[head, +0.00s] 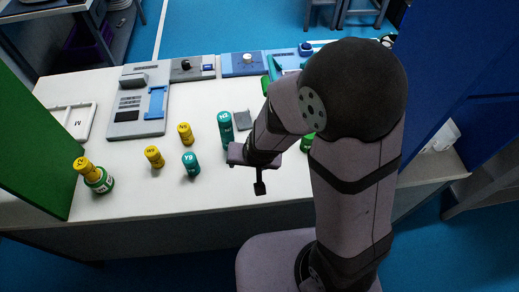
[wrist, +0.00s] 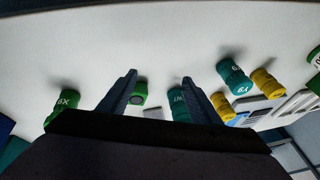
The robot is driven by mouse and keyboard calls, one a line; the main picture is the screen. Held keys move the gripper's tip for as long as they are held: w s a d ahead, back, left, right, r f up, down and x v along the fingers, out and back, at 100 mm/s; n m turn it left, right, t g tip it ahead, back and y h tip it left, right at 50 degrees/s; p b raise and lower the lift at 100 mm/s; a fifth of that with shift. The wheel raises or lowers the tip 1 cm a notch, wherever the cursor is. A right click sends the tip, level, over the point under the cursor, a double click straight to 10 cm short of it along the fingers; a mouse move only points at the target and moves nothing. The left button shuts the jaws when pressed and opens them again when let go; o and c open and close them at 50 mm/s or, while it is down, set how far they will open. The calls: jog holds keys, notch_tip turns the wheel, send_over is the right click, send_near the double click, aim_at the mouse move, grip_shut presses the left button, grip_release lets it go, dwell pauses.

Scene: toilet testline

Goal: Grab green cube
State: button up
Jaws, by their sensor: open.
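Another green one marked 6X (wrist: 66,101) lies further left, outside the fingers. In the head view, a green piece (head: 307,143) shows beside my arm, partly hidden by it. My gripper (wrist: 159,76) is open, with nothing held. In the head view, my gripper (head: 250,165) is over the front part of the white table.
A teal cylinder (wrist: 179,106) is by my right finger. Yellow cylinders (head: 184,133), a small teal one (head: 190,162) and a yellow-on-green stack (head: 98,178) stand on the white table (head: 130,195). Grey devices (head: 138,103) line the back. A green panel (head: 35,145) stands left.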

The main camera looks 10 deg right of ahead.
jog(key=w+f+t, duration=0.1)
jog(key=a+f+m+t+h, duration=0.1)
jog(key=f, duration=0.1)
jog(key=w+a+f+h, duration=0.1)
jog(key=shift+w+a+f+m+t, duration=0.15)
jog(key=shift+w+f+m+t, duration=0.15)
jog(key=shift+f+t, duration=0.1)
jog(key=shift+w+d+f+t+h, duration=0.2)
jog(key=shift+f+t+h, duration=0.1)
jog(key=shift+t+h, duration=0.15)
jog(key=shift+d+f+m+t+h+b, duration=0.15)
jog(key=shift+d+m+t+h+b, duration=0.1)
jog(key=shift+d+m+t+b, duration=0.15)
jog(key=shift+s+d+r+t+h, duration=0.2)
jog(key=shift+d+t+h, duration=0.4)
jog(key=shift+t+h, duration=0.25)
jog(key=shift+s+d+r+t+h, duration=0.2)
jog(key=shift+d+r+t+h, duration=0.2)
jog(key=shift+r+t, duration=0.15)
jog(key=shift+s+d+r+t+h, duration=0.15)
jog(key=shift+d+r+t+h, duration=0.2)
jog(key=shift+t, duration=0.2)
jog(key=shift+p+x, duration=1.2)
jog(key=shift+x, duration=2.45)
jog(key=c, duration=1.2)
